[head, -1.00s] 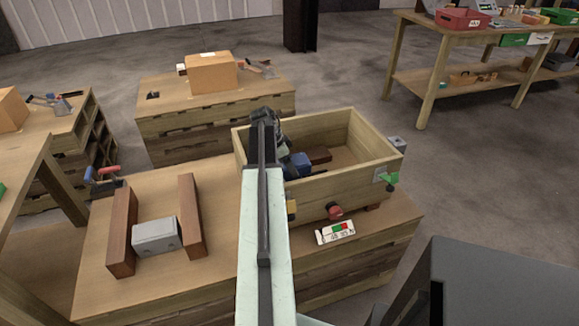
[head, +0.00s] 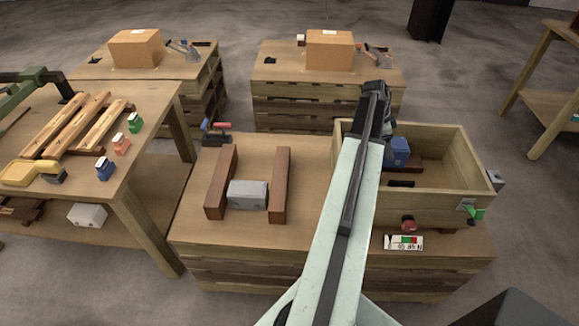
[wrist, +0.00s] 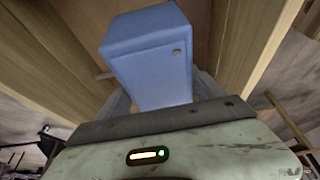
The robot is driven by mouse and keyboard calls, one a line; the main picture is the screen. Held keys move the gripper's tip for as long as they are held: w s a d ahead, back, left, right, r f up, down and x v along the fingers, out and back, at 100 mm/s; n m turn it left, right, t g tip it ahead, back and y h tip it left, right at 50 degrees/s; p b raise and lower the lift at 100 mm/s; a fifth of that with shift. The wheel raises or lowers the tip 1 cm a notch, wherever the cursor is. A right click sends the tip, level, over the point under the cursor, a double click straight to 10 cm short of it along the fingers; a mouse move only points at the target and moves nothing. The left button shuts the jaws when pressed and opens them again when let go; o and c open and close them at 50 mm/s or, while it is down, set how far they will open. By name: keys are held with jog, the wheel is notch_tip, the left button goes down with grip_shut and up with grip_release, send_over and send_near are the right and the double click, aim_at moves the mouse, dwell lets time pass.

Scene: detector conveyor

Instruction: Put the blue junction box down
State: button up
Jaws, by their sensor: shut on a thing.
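The blue junction box (head: 398,151) shows beside my arm in the head view, over the left part of the open wooden crate (head: 436,218). In the wrist view the blue junction box (wrist: 152,55) fills the upper middle, held between my gripper's fingers. My gripper (head: 384,140) is shut on it; the arm hides much of the gripper in the head view. I cannot tell whether the box touches the crate floor.
A grey box (head: 248,195) sits between two brown wooden blocks (head: 221,183) left of my arm. A red button (head: 408,223) and a label plate (head: 404,242) are at the crate's front. Bare tabletop (head: 308,190) lies between the right block and the arm.

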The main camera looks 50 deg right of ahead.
notch_tip(320, 180, up, 25)
jog(key=p, duration=2.3)
jog(key=shift+f, duration=0.15)
